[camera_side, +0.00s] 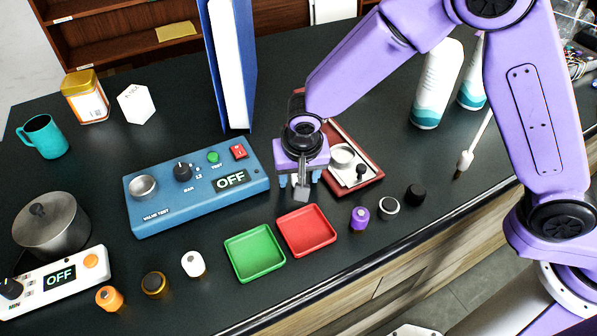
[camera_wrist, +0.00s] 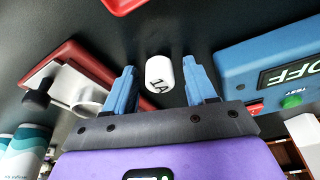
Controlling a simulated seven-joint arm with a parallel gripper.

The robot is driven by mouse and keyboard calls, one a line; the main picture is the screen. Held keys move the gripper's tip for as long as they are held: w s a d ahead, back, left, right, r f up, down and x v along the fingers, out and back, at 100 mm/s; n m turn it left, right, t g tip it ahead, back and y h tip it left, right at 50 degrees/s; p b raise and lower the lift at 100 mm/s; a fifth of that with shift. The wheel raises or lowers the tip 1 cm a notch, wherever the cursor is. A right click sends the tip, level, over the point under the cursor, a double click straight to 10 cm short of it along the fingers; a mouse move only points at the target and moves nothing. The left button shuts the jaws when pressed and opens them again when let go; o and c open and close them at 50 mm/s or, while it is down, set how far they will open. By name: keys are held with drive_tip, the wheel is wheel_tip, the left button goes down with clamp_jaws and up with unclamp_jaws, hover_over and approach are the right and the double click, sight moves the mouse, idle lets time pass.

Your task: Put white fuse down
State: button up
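In the wrist view a white fuse (camera_wrist: 159,73) marked "1A" shows between the two blue fingers of my gripper (camera_wrist: 159,64). A dark gap shows on each side of it, so neither finger touches it. My gripper (camera_side: 300,183) is low over the dark bench in the side view, fingers down, behind the red tray (camera_side: 306,231) and right of the blue tester (camera_side: 198,187). The fuse between the fingers is not clear in the side view. Another white fuse-like piece (camera_side: 193,264) stands on the bench left of the green tray (camera_side: 254,253).
A red-framed board (camera_side: 372,180) lies close right of my gripper. Purple (camera_side: 360,218), silver (camera_side: 388,207) and black (camera_side: 415,195) parts stand near the front edge. Orange (camera_side: 110,298) and dark-gold (camera_side: 154,284) parts stand front left. A blue binder (camera_side: 237,70) stands behind.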

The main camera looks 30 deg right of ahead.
drive_tip(key=shift+r, duration=0.1)
drive_tip(key=v, duration=1.2)
drive_tip(key=shift+r, duration=0.1)
drive_tip(key=s+d+n+g, duration=0.1)
drive_tip(key=s+d+n, duration=0.7)
drive_tip(key=s+d, duration=0.3)
drive_tip(key=s+d+n+g+y, duration=0.1)
drive_tip(key=s+d+n, duration=0.7)
drive_tip(key=s+d, duration=0.3)
drive_tip(key=d, duration=0.4)
drive_tip(key=shift+s+d+g, duration=0.3)
drive_tip(key=shift+d+g, duration=0.05)
drive_tip(key=shift+g, duration=0.05)
